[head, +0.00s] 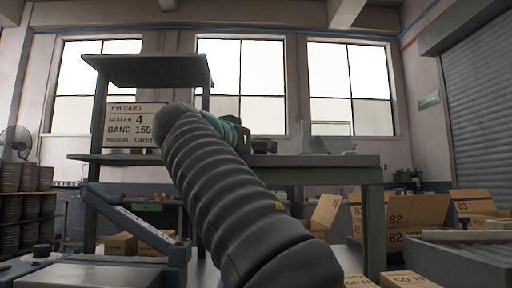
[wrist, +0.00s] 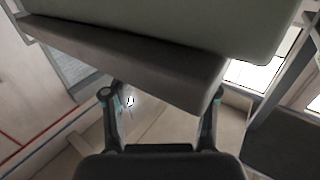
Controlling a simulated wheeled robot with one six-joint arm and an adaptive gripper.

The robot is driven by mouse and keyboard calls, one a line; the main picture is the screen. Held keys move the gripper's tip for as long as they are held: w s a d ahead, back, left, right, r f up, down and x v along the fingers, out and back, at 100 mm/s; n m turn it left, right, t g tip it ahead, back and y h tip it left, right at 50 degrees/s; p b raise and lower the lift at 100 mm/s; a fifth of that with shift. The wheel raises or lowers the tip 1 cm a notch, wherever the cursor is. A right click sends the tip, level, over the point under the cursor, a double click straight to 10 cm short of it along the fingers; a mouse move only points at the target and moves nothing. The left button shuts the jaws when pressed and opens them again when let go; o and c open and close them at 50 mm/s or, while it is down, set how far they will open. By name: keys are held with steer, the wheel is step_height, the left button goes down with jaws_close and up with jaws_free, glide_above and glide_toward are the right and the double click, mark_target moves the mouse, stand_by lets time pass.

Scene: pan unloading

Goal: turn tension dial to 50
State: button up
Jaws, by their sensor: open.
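I cannot make out a tension dial or its marks in either view. A small dark knob-like part (head: 42,250) stands on the blue-grey equipment at the lower left of the head view, too small to read. My gripper (wrist: 160,95) is open and empty in the wrist view, its two fingers spread apart. A large grey-green slab-like body (wrist: 170,50) fills the space beyond the fingertips; I cannot tell whether they touch it. In the head view my arm reaches up to the workbench, and the gripper's fingers cannot be made out.
The workbench (head: 345,161) stands ahead, with a shelf (head: 150,70) and a job card (head: 137,127) reading "SEALER 4, BAND 150". A slanted blue-grey panel (head: 130,226) is at left. Open cartons (head: 415,212) and a grey conveyor-like unit (head: 465,262) stand at right.

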steer(key=shift+w+d, duration=0.1)
steer(key=shift+c, duration=0.3)
jaws_close()
